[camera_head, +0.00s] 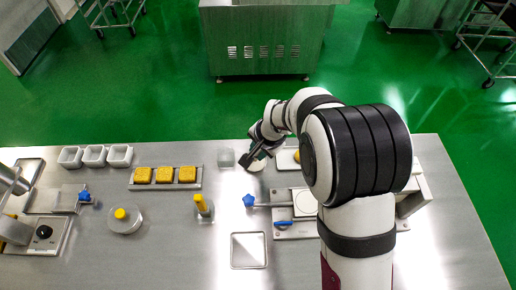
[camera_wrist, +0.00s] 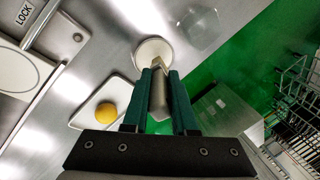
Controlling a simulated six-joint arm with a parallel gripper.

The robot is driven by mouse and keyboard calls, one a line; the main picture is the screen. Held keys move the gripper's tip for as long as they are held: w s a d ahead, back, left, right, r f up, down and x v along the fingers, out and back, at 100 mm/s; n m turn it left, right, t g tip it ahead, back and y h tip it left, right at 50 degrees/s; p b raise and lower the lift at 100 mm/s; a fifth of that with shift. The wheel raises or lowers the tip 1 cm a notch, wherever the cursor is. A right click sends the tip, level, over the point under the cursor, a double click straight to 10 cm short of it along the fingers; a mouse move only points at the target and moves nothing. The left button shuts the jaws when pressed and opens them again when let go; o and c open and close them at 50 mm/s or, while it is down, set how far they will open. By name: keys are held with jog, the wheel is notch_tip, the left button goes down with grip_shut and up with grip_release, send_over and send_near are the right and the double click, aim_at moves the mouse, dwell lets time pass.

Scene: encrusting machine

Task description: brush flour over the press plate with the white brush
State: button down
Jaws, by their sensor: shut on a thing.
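My gripper (camera_head: 262,150) is over the back middle of the table, pointing down at a small round white dish (camera_head: 257,165). In the wrist view its green fingers (camera_wrist: 158,85) are shut on a pale handle, which I take to be the white brush (camera_wrist: 158,97). The brush reaches toward the dish (camera_wrist: 152,50); its tip overlaps the rim there, and I cannot tell whether it touches. The press plate (camera_head: 305,203) is a pale plate on the press, partly behind my arm.
A white tray (camera_wrist: 88,112) with a yellow ball (camera_wrist: 106,112) lies between dish and press. A clear container (camera_head: 226,157) stands left of the dish. The press has a blue-knobbed handle (camera_head: 249,200). A tray of yellow cakes (camera_head: 165,184) lies left. An empty tray (camera_head: 249,250) lies in front.

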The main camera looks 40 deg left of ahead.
jog(key=shift+f, duration=0.55)
dwell(1.4)
jog(key=shift+r, duration=3.55)
